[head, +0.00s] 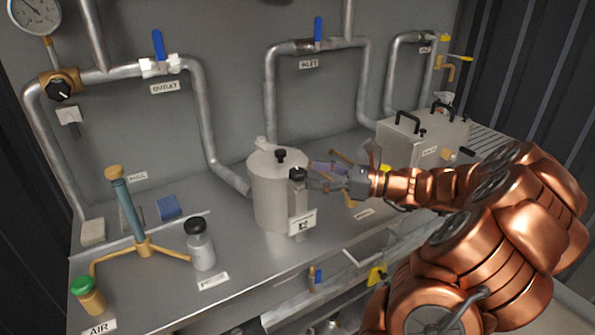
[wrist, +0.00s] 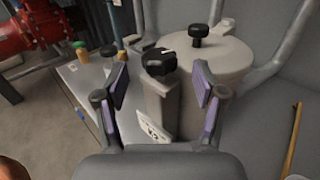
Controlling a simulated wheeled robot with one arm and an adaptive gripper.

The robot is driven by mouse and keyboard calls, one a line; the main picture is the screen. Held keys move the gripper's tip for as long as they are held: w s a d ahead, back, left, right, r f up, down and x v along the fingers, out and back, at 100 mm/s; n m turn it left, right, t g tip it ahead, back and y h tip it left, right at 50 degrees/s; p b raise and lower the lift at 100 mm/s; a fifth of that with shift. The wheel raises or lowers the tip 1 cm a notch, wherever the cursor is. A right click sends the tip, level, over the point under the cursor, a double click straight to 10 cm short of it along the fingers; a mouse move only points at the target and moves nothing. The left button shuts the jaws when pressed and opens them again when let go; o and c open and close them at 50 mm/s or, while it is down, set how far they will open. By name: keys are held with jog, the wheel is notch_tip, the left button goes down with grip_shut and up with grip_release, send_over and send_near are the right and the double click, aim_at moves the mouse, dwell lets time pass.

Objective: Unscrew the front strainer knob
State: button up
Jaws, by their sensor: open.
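The front strainer knob (head: 297,174) is black and sits on top of a narrow grey housing on the front of a grey cylindrical pot (head: 268,200). In the wrist view the knob (wrist: 159,62) is upright on its housing, just beyond and between my finger pads. A second black knob (head: 280,154) is on the pot's lid. My gripper (head: 312,178) reaches in from the right, with its tips close to the front knob. Contact with the knob cannot be told.
A jar with a black lid (head: 200,245), a blue hand pump (head: 128,210) and a green-capped bottle (head: 88,294) stand left on the bench. A metal box with handles (head: 420,140) stands right. Pipes with blue-handled valves (head: 158,48) run along the wall behind.

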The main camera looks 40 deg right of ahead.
aim_at(298, 170)
jog(key=shift+x, duration=2.4)
jog(key=shift+c, duration=0.3)
jog(key=c, duration=1.1)
jog(key=shift+r+n+g+y+p, duration=0.2)
jog(key=shift+n+g+y+p, duration=0.35)
jog(key=shift+p, duration=0.6)
jog(key=n+g+y+p, duration=0.2)
jog(key=g+p, duration=0.1)
jog(key=shift+w+y, duration=0.1)
jog(key=shift+y, duration=0.15)
jog(key=shift+f+n+g+y+p, duration=0.15)
jog(key=shift+n+g+y+p, duration=0.15)
jog(key=shift+n+g+p, duration=0.25)
jog(key=o, duration=1.2)
jog(key=shift+c, duration=0.2)
